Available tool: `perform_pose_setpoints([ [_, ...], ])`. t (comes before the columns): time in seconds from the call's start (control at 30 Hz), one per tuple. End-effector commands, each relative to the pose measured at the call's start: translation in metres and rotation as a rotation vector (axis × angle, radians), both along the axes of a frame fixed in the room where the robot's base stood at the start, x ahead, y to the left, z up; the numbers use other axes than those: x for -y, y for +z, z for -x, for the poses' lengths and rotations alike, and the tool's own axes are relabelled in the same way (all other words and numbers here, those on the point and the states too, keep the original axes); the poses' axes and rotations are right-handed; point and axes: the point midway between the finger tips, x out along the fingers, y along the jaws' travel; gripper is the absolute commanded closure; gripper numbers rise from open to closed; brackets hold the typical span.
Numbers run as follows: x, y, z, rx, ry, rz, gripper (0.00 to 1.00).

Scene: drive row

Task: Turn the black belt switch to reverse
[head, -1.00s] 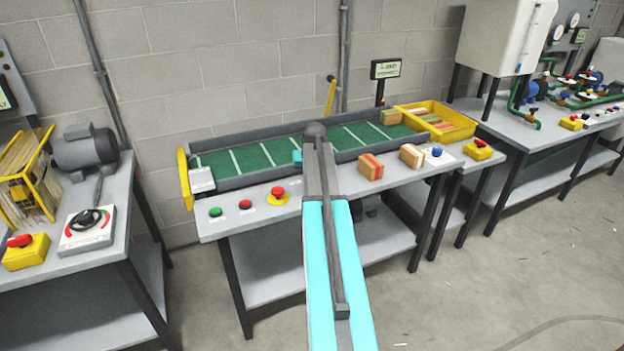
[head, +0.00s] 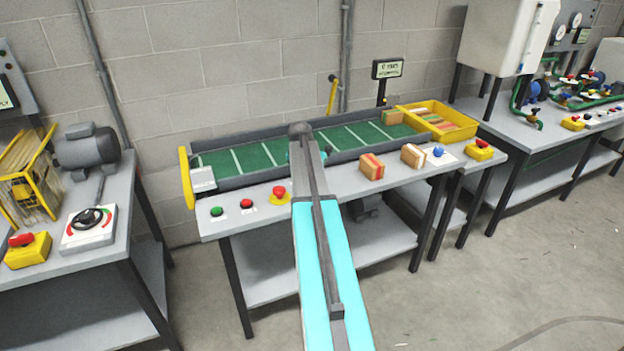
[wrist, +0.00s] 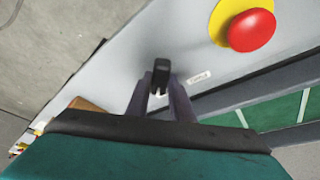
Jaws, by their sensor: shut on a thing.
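The black belt switch (wrist: 161,72) shows in the wrist view as a short upright black bar on the grey bench panel. My gripper (wrist: 160,95) is shut on it, one grey finger on each side. A small white label lies just right of the switch; its text is too small to read. In the head view my arm covers the switch and the fingers. The green belt (head: 240,159) runs behind my arm along the bench.
A red emergency button on a yellow base (wrist: 248,28) is close by; it also shows in the head view (head: 280,195). Green and red buttons (head: 246,204) stand left of it. Wooden blocks (head: 371,167) and a yellow crate (head: 462,133) are to the right.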

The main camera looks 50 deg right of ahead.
Motion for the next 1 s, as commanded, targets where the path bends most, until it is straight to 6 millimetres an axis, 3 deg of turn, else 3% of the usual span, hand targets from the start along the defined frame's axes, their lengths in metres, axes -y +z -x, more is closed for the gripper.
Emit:
perform_pose_setpoints([
  [0.27, 0.000, 0.000, 0.000, 0.000, -0.004, -0.001, 1.00],
  [0.3, 0.000, 0.000, 0.000, 0.000, -0.004, -0.001, 0.76],
  [0.4, 0.000, 0.000, 0.000, 0.001, -0.003, -0.001, 0.61],
  [0.77, -0.001, 0.001, 0.000, 0.000, -0.001, 0.000, 0.61],
  [1.0, -0.005, 0.013, 0.002, 0.002, -0.001, 0.000, 0.61],
])
